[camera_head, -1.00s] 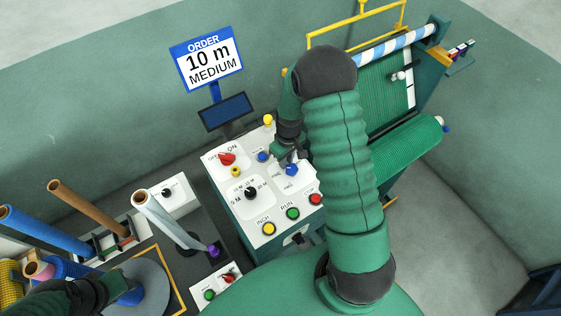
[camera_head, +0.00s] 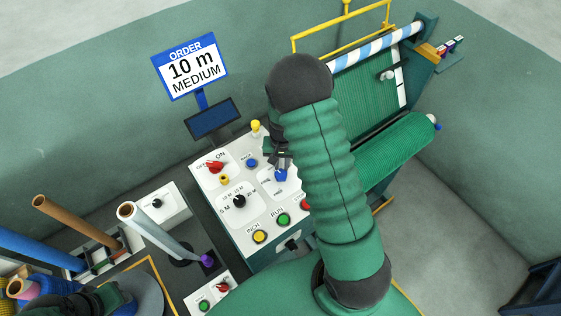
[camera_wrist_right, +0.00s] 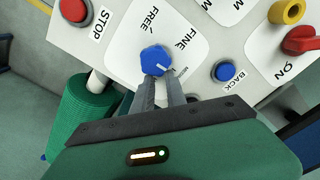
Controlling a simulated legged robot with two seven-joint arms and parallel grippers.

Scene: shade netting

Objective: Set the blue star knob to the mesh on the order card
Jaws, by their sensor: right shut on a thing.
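The order card (camera_head: 190,68) reads "10 m MEDIUM". The blue star knob (camera_head: 281,175) sits on the white control panel (camera_head: 262,228), partly hidden by my right gripper (camera_head: 282,164). In the right wrist view the knob (camera_wrist_right: 155,58) shows between the fingertips of my right gripper (camera_wrist_right: 160,78), which is shut on it. Its white pointer line faces lower right, below the FINE label, toward small print partly covered by a finger. FREE stands above the knob. My left arm (camera_head: 90,302) shows at the bottom left; its fingers cannot be made out.
Near the knob are a blue BACK button (camera_wrist_right: 227,70), a red ON switch (camera_head: 215,167), a black length knob (camera_head: 239,201), a yellow INCH button (camera_head: 260,236) and a green RUN button (camera_head: 284,219). A red STOP button (camera_wrist_right: 73,9) and a green net roll (camera_wrist_right: 82,118) are close to the gripper.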

